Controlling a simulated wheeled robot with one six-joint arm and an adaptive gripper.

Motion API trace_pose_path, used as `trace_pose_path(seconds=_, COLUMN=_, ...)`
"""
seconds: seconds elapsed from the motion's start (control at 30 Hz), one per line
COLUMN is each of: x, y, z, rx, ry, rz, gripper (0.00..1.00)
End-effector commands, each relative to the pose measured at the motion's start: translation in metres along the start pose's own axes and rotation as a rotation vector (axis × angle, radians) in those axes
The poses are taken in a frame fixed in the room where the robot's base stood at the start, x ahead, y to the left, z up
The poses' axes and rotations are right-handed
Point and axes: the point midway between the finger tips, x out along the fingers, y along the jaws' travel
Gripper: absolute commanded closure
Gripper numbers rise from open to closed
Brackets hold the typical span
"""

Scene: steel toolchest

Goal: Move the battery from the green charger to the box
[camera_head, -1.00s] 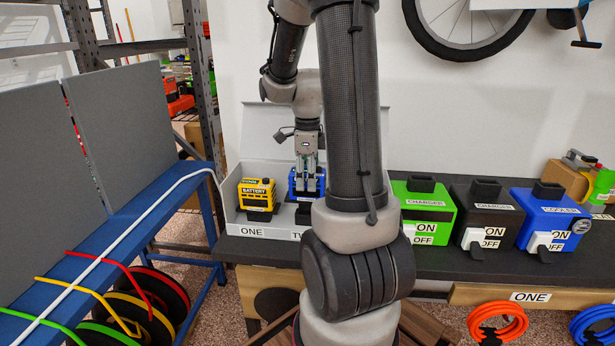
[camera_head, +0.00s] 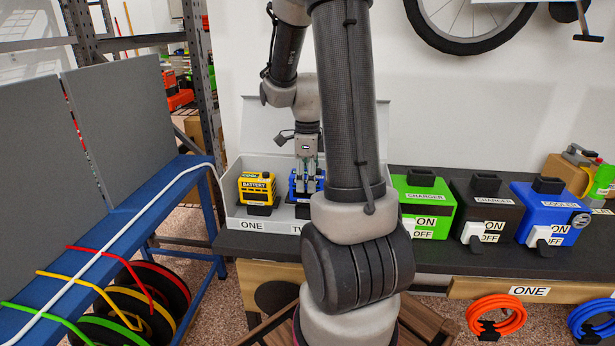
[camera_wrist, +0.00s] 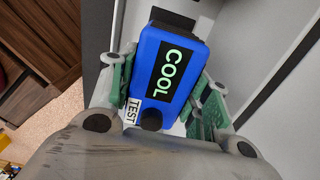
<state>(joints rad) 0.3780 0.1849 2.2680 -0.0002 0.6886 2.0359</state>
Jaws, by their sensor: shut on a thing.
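A blue battery (camera_wrist: 170,68) with a green "COOL" display and a "TEST" label fills the middle of the wrist view. My gripper (camera_wrist: 165,92) is shut on it, one finger along each side. In the head view my gripper (camera_head: 307,178) points down into the open grey box (camera_head: 232,215), holding the blue battery (camera_head: 298,187) over the "TWO" place. Whether the battery rests on the black seat below it is unclear. A yellow battery (camera_head: 256,187) stands in the "ONE" place. The green charger (camera_head: 422,204) is right of the box, partly behind my arm.
A black charger (camera_head: 481,212) and a blue cooler (camera_head: 547,215) stand further right on the dark bench. The box's raised lid (camera_head: 262,128) is behind my gripper. A blue rack (camera_head: 130,225) with cable reels is at the left.

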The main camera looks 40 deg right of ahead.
Motion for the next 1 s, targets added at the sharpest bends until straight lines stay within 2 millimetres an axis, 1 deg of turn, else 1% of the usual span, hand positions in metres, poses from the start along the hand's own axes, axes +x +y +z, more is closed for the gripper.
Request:
trace_pose_path(seconds=0.83, x=0.020, y=0.000, z=0.000, rx=0.000, ry=0.000, rz=0.000, gripper=0.95)
trace_pose_path(seconds=0.87, x=0.019, y=0.000, z=0.000, rx=0.000, ry=0.000, rz=-0.001, gripper=0.47)
trace_pose_path(seconds=0.9, x=0.019, y=0.000, z=0.000, rx=0.000, ry=0.000, rz=0.000, gripper=0.39)
trace_pose_path(seconds=0.97, x=0.019, y=0.000, z=0.000, rx=0.000, ry=0.000, rz=0.000, gripper=0.29)
trace_pose_path(seconds=1.0, x=0.019, y=0.000, z=0.000, rx=0.000, ry=0.000, rz=0.000, gripper=0.27)
